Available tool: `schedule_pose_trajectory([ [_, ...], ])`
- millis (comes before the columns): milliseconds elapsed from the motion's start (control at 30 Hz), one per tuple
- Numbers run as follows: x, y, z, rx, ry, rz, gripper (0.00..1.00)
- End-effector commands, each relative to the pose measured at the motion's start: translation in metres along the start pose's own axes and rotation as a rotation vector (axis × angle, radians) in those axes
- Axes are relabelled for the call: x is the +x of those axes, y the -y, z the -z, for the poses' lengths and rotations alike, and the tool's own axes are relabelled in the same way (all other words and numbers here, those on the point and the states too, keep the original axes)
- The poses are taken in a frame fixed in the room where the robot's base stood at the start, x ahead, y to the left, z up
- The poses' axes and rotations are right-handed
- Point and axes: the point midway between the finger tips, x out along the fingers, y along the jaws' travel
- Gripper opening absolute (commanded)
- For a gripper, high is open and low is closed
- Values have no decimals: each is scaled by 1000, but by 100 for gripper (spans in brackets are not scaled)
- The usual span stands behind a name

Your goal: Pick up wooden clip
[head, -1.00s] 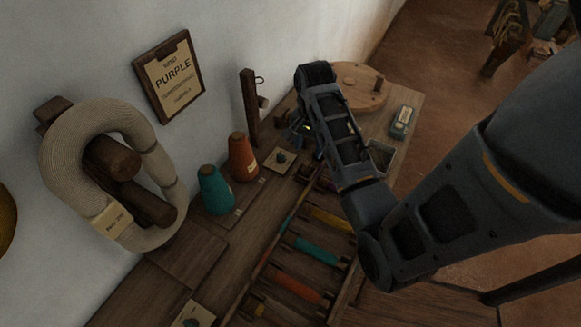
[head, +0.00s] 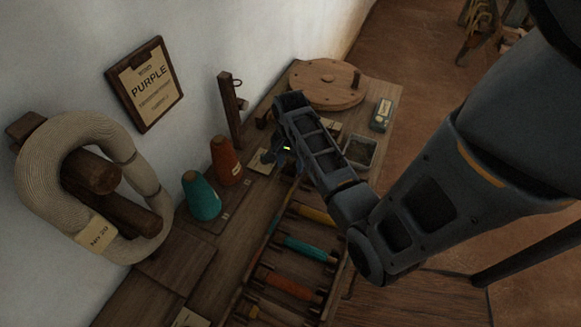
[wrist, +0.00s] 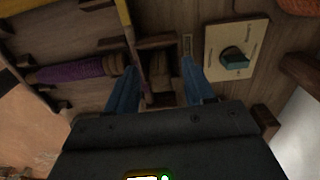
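My gripper (head: 287,152) hangs over the bench beside the rack of bobbins, largely hidden by my own arm in the head view. In the wrist view its two blue fingers (wrist: 160,72) are apart. A small dark brown wooden piece (wrist: 160,58) shows between and just beyond the fingertips; it may be the wooden clip, but I cannot tell surely. A thin yellow and purple rod (wrist: 131,48) runs beside the left finger. I cannot tell whether the fingers touch anything. I cannot make out the clip in the head view.
A purple bobbin (wrist: 75,70) lies left of the fingers; a pale card with a teal piece (wrist: 235,59) lies right. Teal (head: 202,197) and orange (head: 225,163) cones stand near the wall. A round wooden disc (head: 327,84) and an open tray (head: 360,152) lie beyond.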

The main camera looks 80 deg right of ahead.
Motion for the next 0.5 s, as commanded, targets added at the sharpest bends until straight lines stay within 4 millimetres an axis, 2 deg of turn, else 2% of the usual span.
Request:
schedule_pose_trajectory([
  [67,0,0,0,0,0,0,46],
  [500,0,0,0,0,0,0,3],
])
